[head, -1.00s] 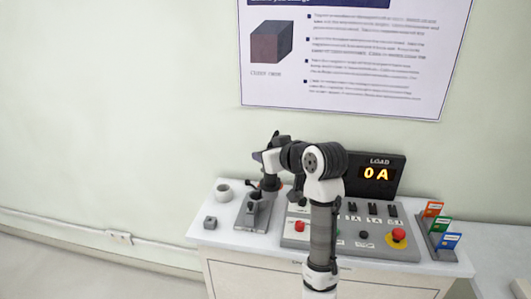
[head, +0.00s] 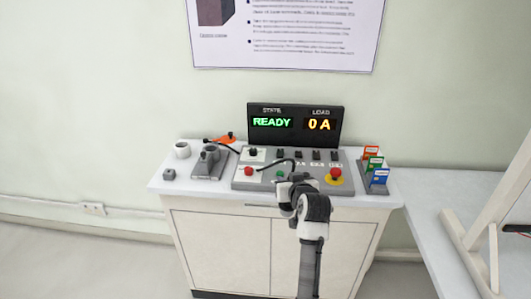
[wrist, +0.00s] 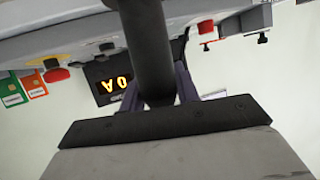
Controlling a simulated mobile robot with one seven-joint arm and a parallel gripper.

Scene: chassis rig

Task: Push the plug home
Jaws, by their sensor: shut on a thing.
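My gripper (wrist: 157,74) is shut on a dark round plug (wrist: 148,40), which stands between its two fingers in the wrist view. A dark cable (head: 272,164) curves over the console towards my gripper. I cannot tell whether the plug touches a socket.
The display (head: 295,125) reads READY and 0 A. A red button (head: 249,171) and a red knob on yellow (head: 335,174) flank my gripper. A grey holder (head: 209,158), white cup (head: 182,150) and small grey block (head: 169,174) stand left; coloured cards (head: 374,165) stand right.

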